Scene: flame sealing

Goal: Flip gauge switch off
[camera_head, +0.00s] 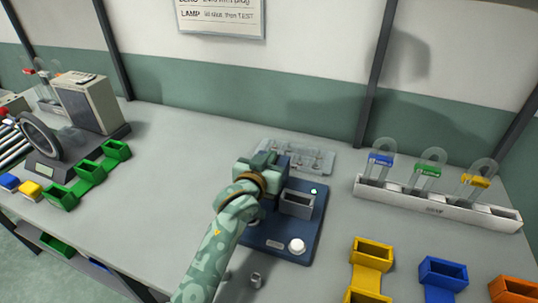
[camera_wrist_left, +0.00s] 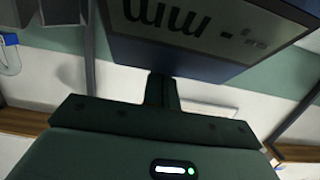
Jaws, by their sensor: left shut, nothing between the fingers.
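A dark blue unit (camera_head: 256,242) stands on the bench with a grey box (camera_head: 298,204), a white round knob (camera_head: 297,246) and a small green-white light on it. I take it to be the gauge; my arm hides its left and rear part. My left gripper (camera_head: 265,160) is over the rear left of this unit. In the left wrist view the gripper's fingers (camera_wrist_left: 162,92) are shut together with nothing between them. They point at a dark-framed panel (camera_wrist_left: 215,25) with dark marks. I cannot pick out the switch. My right gripper is not in view.
A clear tray (camera_head: 310,158) lies behind the unit. A white rack (camera_head: 430,205) with capped pieces is at right. Yellow (camera_head: 371,252) and blue (camera_head: 442,272) bins are front right. Green bins (camera_head: 88,172) and a beige box (camera_head: 92,103) are left.

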